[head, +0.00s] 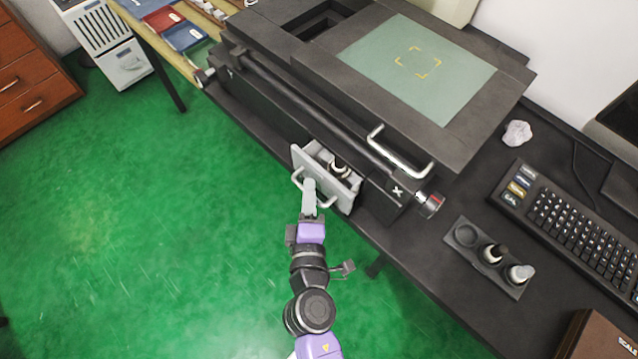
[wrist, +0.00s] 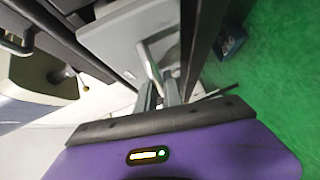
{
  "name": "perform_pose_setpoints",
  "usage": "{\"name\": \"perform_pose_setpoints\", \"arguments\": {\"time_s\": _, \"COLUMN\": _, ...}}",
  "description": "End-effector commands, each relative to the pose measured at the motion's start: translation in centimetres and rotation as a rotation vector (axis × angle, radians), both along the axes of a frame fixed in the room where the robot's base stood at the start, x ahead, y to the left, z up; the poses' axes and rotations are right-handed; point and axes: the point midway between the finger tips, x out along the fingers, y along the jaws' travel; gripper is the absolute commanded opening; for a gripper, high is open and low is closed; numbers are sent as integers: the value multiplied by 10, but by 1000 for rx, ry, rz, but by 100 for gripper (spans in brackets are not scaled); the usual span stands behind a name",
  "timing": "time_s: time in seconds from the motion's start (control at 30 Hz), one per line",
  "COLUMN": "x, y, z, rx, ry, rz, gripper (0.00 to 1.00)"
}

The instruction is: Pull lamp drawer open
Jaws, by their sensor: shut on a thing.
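The lamp drawer (head: 323,178) is a light grey drawer in the front of the black machine (head: 270,105). It stands out from the machine's front, and a dark and white lamp part shows inside it. Its front carries a pale bar handle (head: 327,203). My gripper (head: 309,190) is at that handle, shut on it. In the wrist view the handle (wrist: 150,62) runs down between my gripper's fingers (wrist: 160,92), in front of the grey drawer front (wrist: 120,45). The exact finger contact is small and partly hidden.
A dark holder (head: 465,235) with bottle-like parts and a keyboard (head: 570,225) lie on the table at right. The green floor (head: 150,220) at left is clear.

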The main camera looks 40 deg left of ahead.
Motion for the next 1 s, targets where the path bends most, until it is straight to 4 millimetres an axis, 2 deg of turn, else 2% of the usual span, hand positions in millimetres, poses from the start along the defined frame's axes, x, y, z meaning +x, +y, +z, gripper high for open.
{"name": "perform_pose_setpoints", "arguments": {"time_s": 0.03, "x": -17, "y": 1, "z": -8, "rx": 0, "ry": 1, "rz": 4, "gripper": 0}}
{"name": "perform_pose_setpoints", "arguments": {"time_s": 0.1, "x": -37, "y": 3, "z": -8, "rx": 1, "ry": 1, "rz": 4, "gripper": 0}}
{"name": "perform_pose_setpoints", "arguments": {"time_s": 0.2, "x": -60, "y": 5, "z": -7, "rx": 1, "ry": 1, "rz": 3, "gripper": 0}}
{"name": "perform_pose_setpoints", "arguments": {"time_s": 0.33, "x": -80, "y": 6, "z": -4, "rx": 0, "ry": 2, "rz": 2, "gripper": 0}}
{"name": "perform_pose_setpoints", "arguments": {"time_s": 0.47, "x": -86, "y": 6, "z": -2, "rx": 0, "ry": 2, "rz": 1, "gripper": 0}}
{"name": "perform_pose_setpoints", "arguments": {"time_s": 0.7, "x": -86, "y": 6, "z": -1, "rx": -1, "ry": 3, "rz": 0, "gripper": 0}}
{"name": "perform_pose_setpoints", "arguments": {"time_s": 0.73, "x": -85, "y": 6, "z": -1, "rx": -1, "ry": 3, "rz": 0, "gripper": 15}}
{"name": "perform_pose_setpoints", "arguments": {"time_s": 0.77, "x": -85, "y": 6, "z": -1, "rx": -1, "ry": 3, "rz": 0, "gripper": 20}}
{"name": "perform_pose_setpoints", "arguments": {"time_s": 1.0, "x": -85, "y": 6, "z": -1, "rx": -1, "ry": 1, "rz": 0, "gripper": 20}}
